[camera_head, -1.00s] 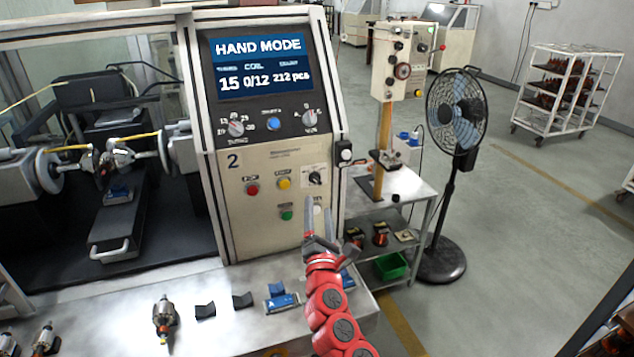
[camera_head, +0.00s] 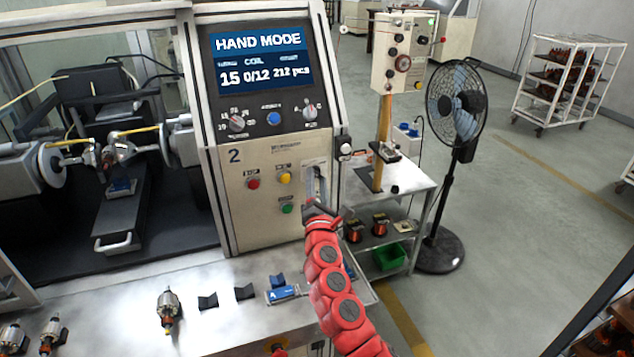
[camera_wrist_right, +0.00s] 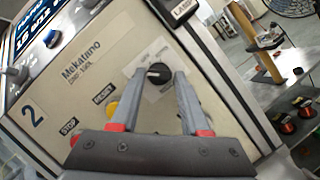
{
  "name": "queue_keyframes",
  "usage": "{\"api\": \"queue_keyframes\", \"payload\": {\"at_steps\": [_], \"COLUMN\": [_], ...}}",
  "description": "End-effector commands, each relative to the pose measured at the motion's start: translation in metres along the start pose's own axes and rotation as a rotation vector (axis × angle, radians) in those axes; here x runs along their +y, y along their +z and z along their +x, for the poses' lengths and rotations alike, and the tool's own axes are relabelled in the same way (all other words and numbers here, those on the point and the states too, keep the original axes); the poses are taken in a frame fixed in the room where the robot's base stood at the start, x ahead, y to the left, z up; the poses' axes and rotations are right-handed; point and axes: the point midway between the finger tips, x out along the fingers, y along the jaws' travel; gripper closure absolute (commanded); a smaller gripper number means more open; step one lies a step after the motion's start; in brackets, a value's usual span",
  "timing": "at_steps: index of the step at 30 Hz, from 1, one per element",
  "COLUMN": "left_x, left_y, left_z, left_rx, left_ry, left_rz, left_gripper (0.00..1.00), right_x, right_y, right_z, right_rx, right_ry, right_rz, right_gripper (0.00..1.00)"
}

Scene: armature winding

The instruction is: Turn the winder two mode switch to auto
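The winder two panel (camera_head: 262,160) is beige with a "2" on it, and its screen (camera_head: 260,62) reads HAND MODE. The mode switch is a black rotary knob (camera_wrist_right: 158,73) on a pale label plate in the right wrist view. In the head view my right gripper (camera_head: 316,190) is in front of the panel's right side and hides the knob. In the right wrist view my right gripper (camera_wrist_right: 160,85) has its two grey fingers apart, with the knob between or just beyond their tips. Contact cannot be told. My left gripper is not in view.
A red stop button (camera_head: 253,184), yellow button (camera_head: 285,178) and green button (camera_head: 287,208) are left of the gripper. A lamp box (camera_wrist_right: 181,10) is on the panel edge. A steel bench with armatures (camera_head: 168,312) lies below; a fan (camera_head: 458,110) stands right.

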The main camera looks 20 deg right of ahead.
Motion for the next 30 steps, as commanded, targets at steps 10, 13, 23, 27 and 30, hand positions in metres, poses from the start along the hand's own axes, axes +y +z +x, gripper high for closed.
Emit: {"api": "queue_keyframes", "payload": {"at_steps": [10,13,23,27,30], "left_x": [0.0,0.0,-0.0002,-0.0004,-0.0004], "left_y": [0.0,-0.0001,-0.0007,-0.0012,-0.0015], "left_z": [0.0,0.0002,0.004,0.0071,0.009], "left_rx": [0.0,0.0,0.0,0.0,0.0], "left_ry": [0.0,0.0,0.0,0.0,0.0], "left_rz": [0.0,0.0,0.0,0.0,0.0], "left_gripper": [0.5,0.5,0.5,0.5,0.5], "right_x": [-0.0001,0.0,0.003,0.0043,0.006], "right_y": [0.0,0.0001,0.0005,0.0015,0.0018], "right_z": [-0.0001,-0.0001,0.0001,0.0003,0.0005], "right_rx": [0.0,0.0,0.0,-0.001,0.0], "right_ry": [0.0,-0.001,-0.038,-0.079,-0.11], "right_rz": [0.0,0.003,0.098,0.195,0.277], "right_gripper": [1.0,1.0,1.0,1.0,1.0]}}
